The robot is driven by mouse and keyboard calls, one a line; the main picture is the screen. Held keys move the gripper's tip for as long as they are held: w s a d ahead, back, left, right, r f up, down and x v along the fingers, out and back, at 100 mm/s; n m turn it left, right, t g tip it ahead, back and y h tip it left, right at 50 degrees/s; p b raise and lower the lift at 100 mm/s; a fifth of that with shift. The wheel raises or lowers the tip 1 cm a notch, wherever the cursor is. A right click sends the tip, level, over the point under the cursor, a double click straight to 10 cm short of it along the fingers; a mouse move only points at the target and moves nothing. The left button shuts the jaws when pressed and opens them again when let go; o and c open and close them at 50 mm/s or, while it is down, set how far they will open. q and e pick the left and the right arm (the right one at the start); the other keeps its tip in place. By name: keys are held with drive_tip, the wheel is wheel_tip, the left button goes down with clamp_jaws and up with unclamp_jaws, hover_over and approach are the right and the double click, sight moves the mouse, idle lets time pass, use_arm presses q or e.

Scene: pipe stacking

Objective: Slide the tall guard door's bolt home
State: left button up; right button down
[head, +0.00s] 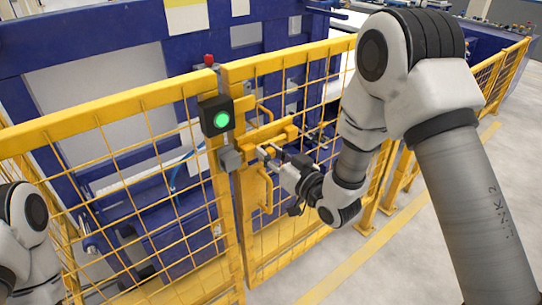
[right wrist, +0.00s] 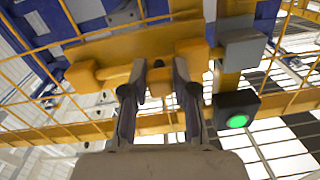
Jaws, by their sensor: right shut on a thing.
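The tall guard door (head: 290,170) is a yellow frame with wire mesh, standing in line with the fence post on its left. Its yellow bolt (head: 277,133) lies level across the door near the post; it also shows in the right wrist view (right wrist: 113,50). My right gripper (head: 268,153) is at the bolt from the near side. In the right wrist view its two fingers (right wrist: 158,72) are shut on the bolt's yellow knob (right wrist: 160,84). A grey box (head: 230,158) sits on the post beside the bolt's left end. I cannot tell whether the bolt enters it. My left gripper is out of view.
A black box with a lit green lamp (head: 217,118) sits on the post above the grey box. A yellow door handle (head: 266,190) is below the bolt. Blue machinery (head: 100,70) stands behind the fence. The floor (head: 430,255) at the right is clear.

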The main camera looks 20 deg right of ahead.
drive_tip(key=shift+f, duration=0.1)
drive_tip(key=shift+s, duration=0.15)
drive_tip(key=c, duration=0.9)
unclamp_jaws()
drive_tip(key=shift+a, duration=0.45)
drive_tip(key=shift+d, duration=0.3)
drive_tip(key=v, duration=0.7)
drive_tip(key=shift+s+a, duration=0.1)
drive_tip(key=shift+a, duration=0.1)
